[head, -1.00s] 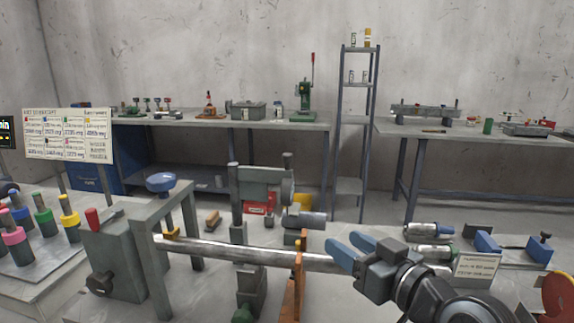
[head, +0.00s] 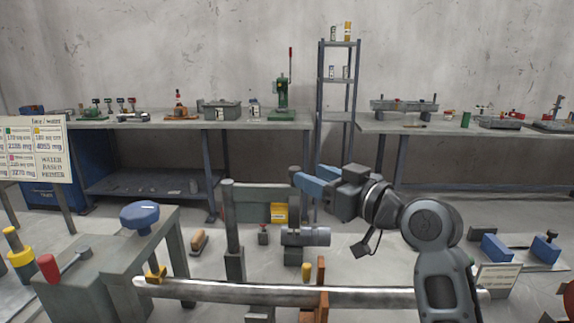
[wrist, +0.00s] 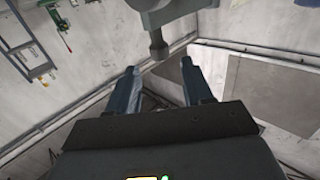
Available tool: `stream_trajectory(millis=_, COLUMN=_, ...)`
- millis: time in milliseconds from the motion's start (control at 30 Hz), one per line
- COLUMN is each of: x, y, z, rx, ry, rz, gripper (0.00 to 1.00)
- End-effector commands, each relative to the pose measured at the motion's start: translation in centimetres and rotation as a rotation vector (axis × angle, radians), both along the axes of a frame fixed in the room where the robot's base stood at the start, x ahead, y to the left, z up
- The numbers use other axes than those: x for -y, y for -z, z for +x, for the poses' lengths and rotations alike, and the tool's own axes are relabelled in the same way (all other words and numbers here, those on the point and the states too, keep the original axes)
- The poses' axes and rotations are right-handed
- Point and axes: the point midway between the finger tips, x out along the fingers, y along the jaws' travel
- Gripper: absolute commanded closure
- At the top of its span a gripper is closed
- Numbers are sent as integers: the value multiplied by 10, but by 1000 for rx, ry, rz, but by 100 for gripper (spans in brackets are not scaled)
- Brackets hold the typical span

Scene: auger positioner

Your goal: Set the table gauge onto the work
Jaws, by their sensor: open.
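No part is clearly marked as the table gauge. A grey upright fixture (head: 233,225) with a horizontal head (head: 258,204) stands behind a long metal bar, perhaps the work (head: 215,289). A grey cylinder (head: 306,236) lies below the fixture's head. My gripper (head: 308,180), with blue fingers, is open at the right end of that head. In the wrist view, a grey knob-ended stem (wrist: 158,46) hangs from a larger grey part, just past and between the open fingertips (wrist: 159,68). I see no contact. The gripper partly hides the fixture's right end.
A grey frame with a blue knob (head: 140,213) stands at the left, over the bar's left end. An orange-brown bracket (head: 321,285) crosses the bar. Workbenches (head: 180,123) and a shelf rack (head: 322,110) line the back wall. A sign (head: 497,279) stands right.

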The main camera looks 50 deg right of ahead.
Motion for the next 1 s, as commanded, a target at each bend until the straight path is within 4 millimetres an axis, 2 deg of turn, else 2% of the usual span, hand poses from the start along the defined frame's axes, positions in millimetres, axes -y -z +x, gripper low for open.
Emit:
stream_trajectory(millis=200, x=4, y=-2, z=35, rx=1, ry=-2, rz=0, gripper=50)
stream_trajectory(millis=400, x=7, y=-1, z=57, rx=0, ry=-1, rz=0, gripper=50)
stream_trajectory(millis=767, x=7, y=0, z=62, rx=0, ry=0, rz=0, gripper=50)
stream_trajectory(millis=1000, x=7, y=0, z=62, rx=0, ry=0, rz=0, gripper=72)
